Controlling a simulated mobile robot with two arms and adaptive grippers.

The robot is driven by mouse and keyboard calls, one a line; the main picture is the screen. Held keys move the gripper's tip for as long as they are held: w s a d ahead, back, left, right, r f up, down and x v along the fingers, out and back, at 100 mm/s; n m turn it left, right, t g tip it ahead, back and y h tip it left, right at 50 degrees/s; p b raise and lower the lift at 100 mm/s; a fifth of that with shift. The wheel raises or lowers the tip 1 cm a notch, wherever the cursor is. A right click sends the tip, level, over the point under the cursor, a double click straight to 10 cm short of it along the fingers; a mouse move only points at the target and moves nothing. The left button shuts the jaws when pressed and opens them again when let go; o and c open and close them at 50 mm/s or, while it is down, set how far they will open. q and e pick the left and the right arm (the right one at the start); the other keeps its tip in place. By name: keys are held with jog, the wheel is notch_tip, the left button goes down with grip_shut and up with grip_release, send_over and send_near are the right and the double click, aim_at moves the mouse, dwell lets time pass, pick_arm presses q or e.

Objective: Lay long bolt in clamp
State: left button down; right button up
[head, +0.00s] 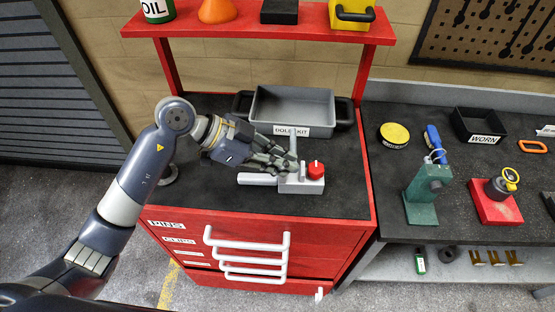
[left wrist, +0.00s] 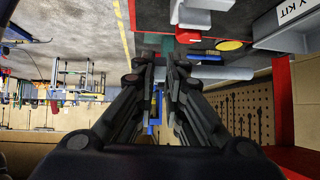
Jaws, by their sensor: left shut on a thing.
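The clamp (head: 301,184) is a pale grey block with a red knob (head: 315,169) and a long handle bar to its left; it sits on the black top of the red cabinet. My left gripper (head: 285,164) is shut just above and behind the clamp. A thin grey rod, which looks like the long bolt (head: 293,143), sticks out from its fingertips toward the tray. The fingers hide its near part, and I cannot tell whether it touches the clamp. In the left wrist view the fingers (left wrist: 161,58) are close together, with part of the clamp (left wrist: 207,16) above them.
A grey tray labelled as a kit (head: 290,105) stands behind the gripper. The cabinet's red shelf (head: 270,29) overhangs the back. On the right bench are a green stand (head: 428,192), a red base (head: 495,203) and a "WORN" tray (head: 479,126). The cabinet's front top is clear.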

pick_arm(q)
jog(key=shift+f+b, duration=1.15)
jog(key=shift+f, duration=3.5)
jog(key=shift+f, duration=0.25)
jog(key=c, duration=1.6)
grip_release()
jog(key=shift+a, duration=0.1)
